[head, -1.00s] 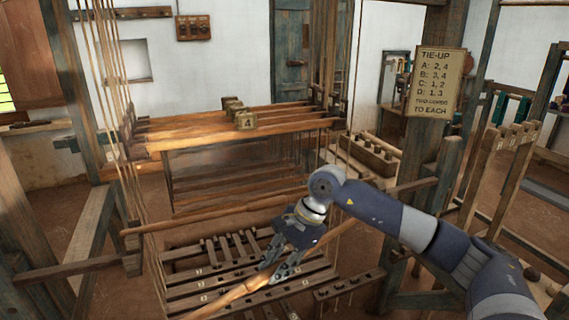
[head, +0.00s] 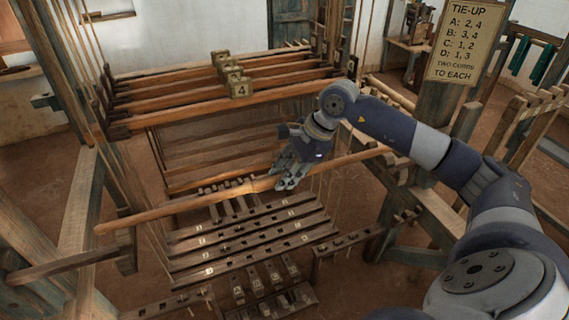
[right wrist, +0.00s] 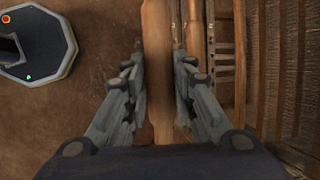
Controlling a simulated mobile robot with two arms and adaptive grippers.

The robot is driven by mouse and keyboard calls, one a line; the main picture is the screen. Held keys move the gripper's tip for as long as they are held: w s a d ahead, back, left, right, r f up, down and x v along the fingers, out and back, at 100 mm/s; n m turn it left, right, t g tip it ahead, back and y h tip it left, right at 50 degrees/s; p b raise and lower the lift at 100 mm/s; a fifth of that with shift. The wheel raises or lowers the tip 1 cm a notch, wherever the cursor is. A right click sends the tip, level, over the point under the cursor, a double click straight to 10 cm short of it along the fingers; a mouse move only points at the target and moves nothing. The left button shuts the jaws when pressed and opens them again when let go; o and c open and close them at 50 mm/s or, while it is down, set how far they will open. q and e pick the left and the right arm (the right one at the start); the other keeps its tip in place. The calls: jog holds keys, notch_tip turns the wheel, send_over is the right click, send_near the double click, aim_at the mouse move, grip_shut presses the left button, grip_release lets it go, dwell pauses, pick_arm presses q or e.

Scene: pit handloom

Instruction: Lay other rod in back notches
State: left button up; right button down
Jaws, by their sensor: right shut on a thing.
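My right gripper (head: 288,172) is shut on a long round wooden rod (head: 180,207), gripping it near its middle. The rod runs slantwise across the loom, lower at the left and higher at the right in the head view. Its left end passes by a short wooden post (head: 126,250); I cannot tell whether it touches any notch. In the right wrist view the rod (right wrist: 158,55) passes between the two fingers (right wrist: 158,92). A second rod cannot be told apart from this one in the head view. My left gripper is out of view.
Numbered slotted bars (head: 250,235) lie low in front of the rod. Harness bars, one with a block marked 4 (head: 240,88), hang behind it. Thin cords hang at both sides. A tie-up sign (head: 464,42) is on a post at right.

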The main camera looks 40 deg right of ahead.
jog(key=f, duration=0.1)
jog(key=b, duration=0.1)
jog(key=f, duration=0.1)
jog(key=shift+s+a+f, duration=0.15)
jog(key=shift+s+f, duration=0.1)
jog(key=shift+f, duration=0.1)
jog(key=shift+f+b, duration=0.25)
jog(key=shift+b, duration=0.1)
pick_arm(q)
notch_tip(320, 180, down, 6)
jog(key=b, duration=0.4)
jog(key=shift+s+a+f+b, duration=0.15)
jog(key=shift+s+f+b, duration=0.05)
jog(key=shift+b, duration=0.1)
pick_arm(e)
jog(key=shift+s+a+f, duration=0.1)
jog(key=shift+f, duration=2.3)
jog(key=c, duration=1.3)
grip_release()
jog(key=shift+o, duration=0.3)
